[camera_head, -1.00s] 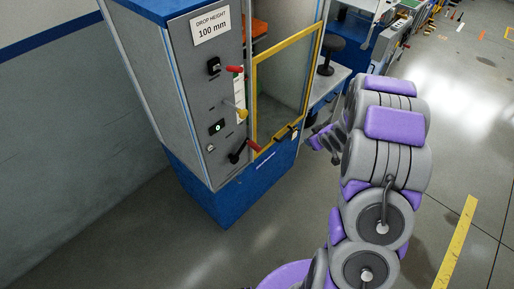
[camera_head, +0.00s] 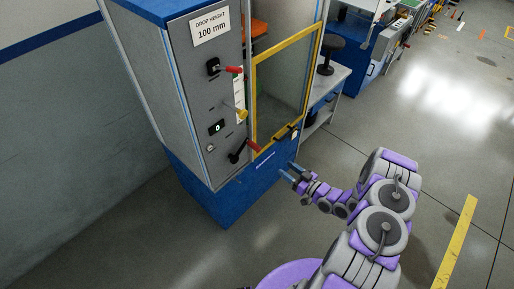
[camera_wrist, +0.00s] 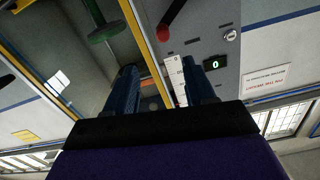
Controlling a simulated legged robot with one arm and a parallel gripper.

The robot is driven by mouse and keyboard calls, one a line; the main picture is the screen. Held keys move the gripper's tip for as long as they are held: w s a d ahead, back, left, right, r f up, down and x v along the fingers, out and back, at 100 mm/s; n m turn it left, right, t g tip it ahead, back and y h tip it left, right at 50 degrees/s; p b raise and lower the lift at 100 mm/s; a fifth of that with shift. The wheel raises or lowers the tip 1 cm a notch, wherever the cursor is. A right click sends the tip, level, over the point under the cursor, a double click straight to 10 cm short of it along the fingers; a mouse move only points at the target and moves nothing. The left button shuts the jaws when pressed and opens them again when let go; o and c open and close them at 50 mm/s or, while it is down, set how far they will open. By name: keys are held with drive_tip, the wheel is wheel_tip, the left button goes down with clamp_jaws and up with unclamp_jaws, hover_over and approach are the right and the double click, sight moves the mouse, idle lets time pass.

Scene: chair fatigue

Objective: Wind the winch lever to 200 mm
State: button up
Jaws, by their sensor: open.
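The grey panel of the test machine carries a lower crank with a black arm and a red handle (camera_head: 252,145). Its red handle also shows at the top of the wrist view (camera_wrist: 163,32). A second lever with a red knob (camera_head: 235,69) sits higher on the panel. I cannot tell for sure which one is the winch lever. The sign (camera_head: 211,28) reads "DROP HEIGHT 100 mm". A small display (camera_head: 217,128) shows 0. My gripper (camera_head: 287,170) is open and empty, right of and below the lower crank, apart from it. Its two blue fingers show in the wrist view (camera_wrist: 162,80).
A yellow-framed door (camera_head: 284,42) stands right of the panel. The machine's blue base (camera_head: 228,197) is below. The floor in front is clear.

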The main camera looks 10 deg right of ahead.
sight(260, 150)
drive_tip(key=b+x, duration=0.2)
drive_tip(key=x, duration=1.5)
drive_tip(key=shift+a+r, duration=0.2)
drive_tip(key=shift+a, duration=0.05)
clamp_jaws()
